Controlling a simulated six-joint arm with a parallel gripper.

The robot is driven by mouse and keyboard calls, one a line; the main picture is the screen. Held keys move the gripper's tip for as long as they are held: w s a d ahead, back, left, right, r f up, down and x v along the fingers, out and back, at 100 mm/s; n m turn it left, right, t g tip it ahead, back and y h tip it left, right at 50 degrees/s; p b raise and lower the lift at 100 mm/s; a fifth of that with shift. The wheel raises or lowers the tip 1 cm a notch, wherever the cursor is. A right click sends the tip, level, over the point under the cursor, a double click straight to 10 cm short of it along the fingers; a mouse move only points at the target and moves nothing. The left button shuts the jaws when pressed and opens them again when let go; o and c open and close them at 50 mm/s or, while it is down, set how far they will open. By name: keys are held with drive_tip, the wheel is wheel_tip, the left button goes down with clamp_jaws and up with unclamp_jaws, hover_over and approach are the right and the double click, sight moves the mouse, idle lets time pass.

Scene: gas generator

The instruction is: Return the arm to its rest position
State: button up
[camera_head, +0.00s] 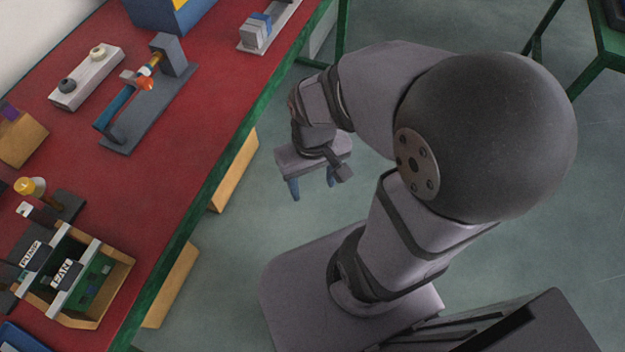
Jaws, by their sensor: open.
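My gripper (313,190) hangs at the end of my folded arm, to the right of the red table. It is over the grey floor, with its two blue fingertips pointing down and apart. It is open, and nothing shows between the fingers. My arm bends from its base up to a large dark rounded joint and back down to the gripper. The gripper is apart from the table edge and touches nothing that I can see.
The red table (185,190) with a green edge fills the left. On it are a grey stand with a blue tube (150,95), a white block with two knobs (87,77), a box labelled FAN (105,290) and a blue bin (170,12). Open floor (250,225) lies beside my gripper.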

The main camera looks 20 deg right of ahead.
wheel_tip(320, 180, up, 16)
drive_tip(key=p, duration=1.5)
drive_tip(key=shift+f+p, duration=0.15)
drive_tip(key=shift+p, duration=0.15)
